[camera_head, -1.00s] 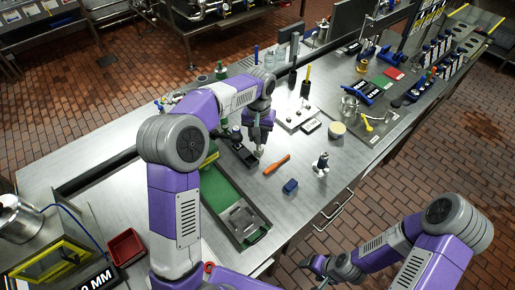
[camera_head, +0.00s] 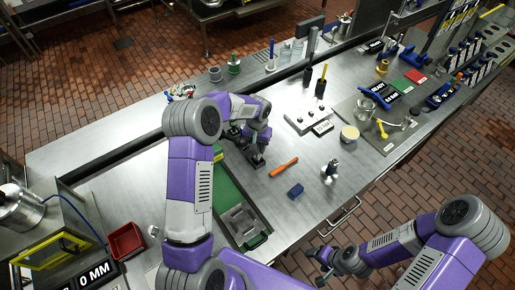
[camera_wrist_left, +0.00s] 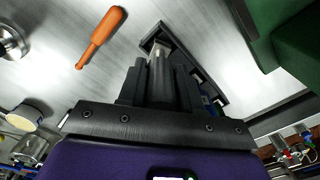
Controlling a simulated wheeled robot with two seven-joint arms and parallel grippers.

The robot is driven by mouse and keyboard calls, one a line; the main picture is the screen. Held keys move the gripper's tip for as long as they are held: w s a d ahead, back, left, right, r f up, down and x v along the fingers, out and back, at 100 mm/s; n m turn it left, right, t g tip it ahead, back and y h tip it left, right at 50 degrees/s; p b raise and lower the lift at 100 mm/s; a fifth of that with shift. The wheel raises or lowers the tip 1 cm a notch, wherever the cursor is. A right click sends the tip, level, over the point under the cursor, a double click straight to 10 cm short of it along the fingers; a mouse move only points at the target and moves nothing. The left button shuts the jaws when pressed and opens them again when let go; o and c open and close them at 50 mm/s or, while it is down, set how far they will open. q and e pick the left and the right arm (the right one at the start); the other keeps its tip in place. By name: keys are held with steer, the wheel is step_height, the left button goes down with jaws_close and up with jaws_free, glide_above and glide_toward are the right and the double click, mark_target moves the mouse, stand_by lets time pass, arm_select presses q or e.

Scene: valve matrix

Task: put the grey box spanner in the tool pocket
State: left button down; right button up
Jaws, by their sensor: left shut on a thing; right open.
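My left gripper (camera_head: 256,160) is shut, low over the bench, beside the green tray. In the left wrist view its dark fingers (camera_wrist_left: 160,78) point at a narrow dark open-topped holder (camera_wrist_left: 208,84), which looks like the tool pocket. My right gripper (camera_head: 322,260) is open and empty, off the bench's front edge.
A small metal fitting (camera_head: 330,171) stands further right. Bare bench lies between these.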

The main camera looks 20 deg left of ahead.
arm_select(q)
steer(key=shift+f, duration=0.85)
steer(key=shift+f, duration=0.1)
steer(key=c, duration=0.8)
jaws_free()
step_height(320, 180, up, 12)
steer(key=shift+r, duration=0.15)
